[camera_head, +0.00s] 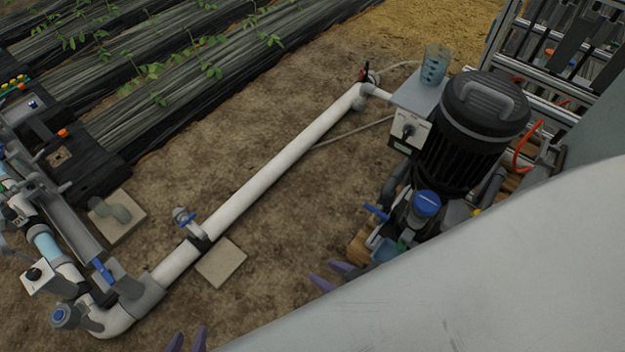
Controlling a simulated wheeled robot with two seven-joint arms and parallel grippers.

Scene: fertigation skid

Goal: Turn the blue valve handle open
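Several blue handles are in view, and I cannot tell which one the task means. One blue handle (186,220) is on a small grey valve standing on the long white pipe. Another blue handle (103,271) sits at the lower-left pipe elbow. A third blue handle (376,212) is beside the pump. My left gripper (187,341) shows only its purple fingertips at the bottom edge, apart and empty, below the pipe. My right gripper (334,276) shows purple fingertips, apart and empty, left of and below the pump's foot. The rest of both grippers is hidden.
The white pipe (270,172) runs diagonally over bare soil. A black pump (467,140) with a grey control box (409,131) and a measuring beaker (435,64) stands at right. A paving slab (221,266) lies under the pipe. Open soil lies between pipe and pump.

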